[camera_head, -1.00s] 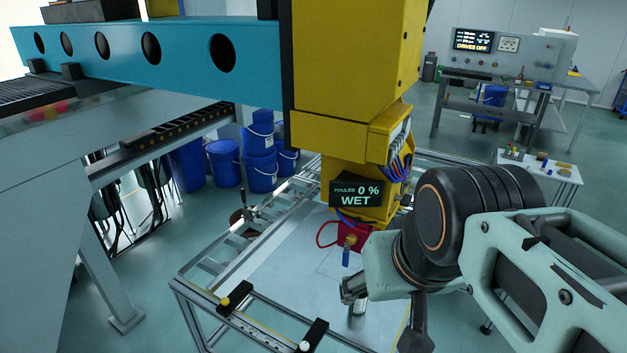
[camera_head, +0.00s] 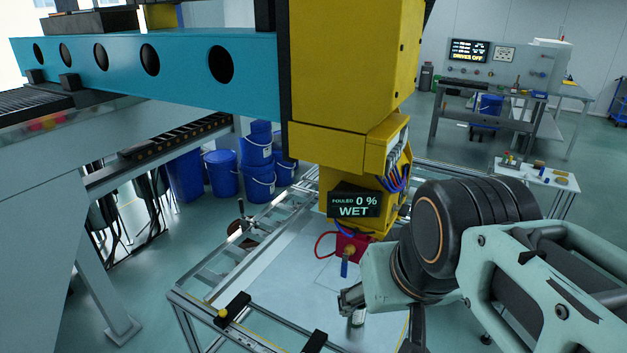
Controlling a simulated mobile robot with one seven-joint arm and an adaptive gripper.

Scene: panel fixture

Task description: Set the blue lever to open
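A small blue lever (camera_head: 344,269) hangs down from a brass fitting on a red block (camera_head: 352,247). My gripper (camera_head: 350,303) is just below and beside the lever, in front of the pale panel. One dark finger shows at its left side, and a small silver-and-green cylinder shows under it. My arm hides the rest of the gripper, so its opening is unclear. I see no contact between the gripper and the lever.
A metal frame (camera_head: 238,312) with black clamps surrounds the pale panel (camera_head: 285,285). A red hose loops left of the block. The teal beam (camera_head: 120,58) and yellow head (camera_head: 345,70) stand above. Blue buckets (camera_head: 258,165) are behind left. A small white table (camera_head: 540,177) stands at right.

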